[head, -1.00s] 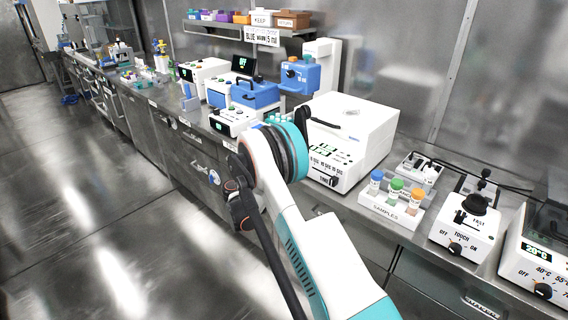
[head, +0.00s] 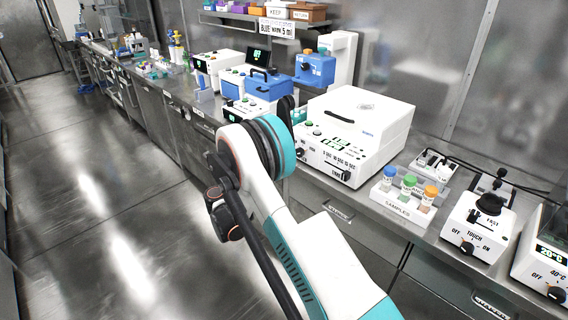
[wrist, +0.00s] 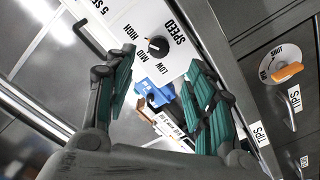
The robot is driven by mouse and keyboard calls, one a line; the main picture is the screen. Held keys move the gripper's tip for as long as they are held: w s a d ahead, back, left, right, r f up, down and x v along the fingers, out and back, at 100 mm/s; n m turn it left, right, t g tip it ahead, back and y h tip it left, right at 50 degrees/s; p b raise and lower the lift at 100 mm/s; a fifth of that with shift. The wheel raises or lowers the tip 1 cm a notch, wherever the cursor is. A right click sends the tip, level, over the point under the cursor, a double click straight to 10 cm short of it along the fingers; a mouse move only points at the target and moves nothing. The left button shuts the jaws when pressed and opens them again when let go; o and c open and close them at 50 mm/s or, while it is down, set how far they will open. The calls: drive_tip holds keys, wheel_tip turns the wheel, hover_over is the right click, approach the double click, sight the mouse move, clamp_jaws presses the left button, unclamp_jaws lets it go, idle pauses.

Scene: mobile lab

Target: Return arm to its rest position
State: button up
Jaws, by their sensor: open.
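My gripper (wrist: 160,68) is open in the wrist view, its two teal-padded fingers apart with nothing held between them. A white device with a SPEED dial (wrist: 158,46) and a small blue object (wrist: 158,95) show beyond the fingers. In the head view my white and teal arm reaches up from the bottom, bent at its joint in front of the bench. A dark part shows just behind that joint; most of the gripper is hidden there.
A large white device (head: 355,135) stands right of my arm on the bench. The samples rack (head: 395,208) holds capped tubes, beside a touch mixer (head: 478,228). Blue devices (head: 262,85) stand behind my arm. The floor (head: 100,210) at left is clear.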

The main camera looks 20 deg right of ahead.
drive_tip(key=shift+s+a, duration=0.2)
drive_tip(key=shift+a, duration=0.3)
drive_tip(key=s+r+n+y, duration=0.4)
drive_tip(key=s+r+y, duration=0.4)
drive_tip(key=s+r, duration=0.6)
drive_tip(key=s+a+r+n+y, duration=0.1)
drive_tip(key=s+a+y, duration=0.3)
drive_tip(key=s, duration=0.9)
drive_tip(key=s+a+r+n+t+y, duration=0.1)
drive_tip(key=s+a+y, duration=0.4)
drive_tip(key=s+a, duration=0.3)
drive_tip(key=s, duration=0.4)
drive_tip(key=shift+s+r, duration=0.15)
drive_tip(key=shift+s, duration=0.2)
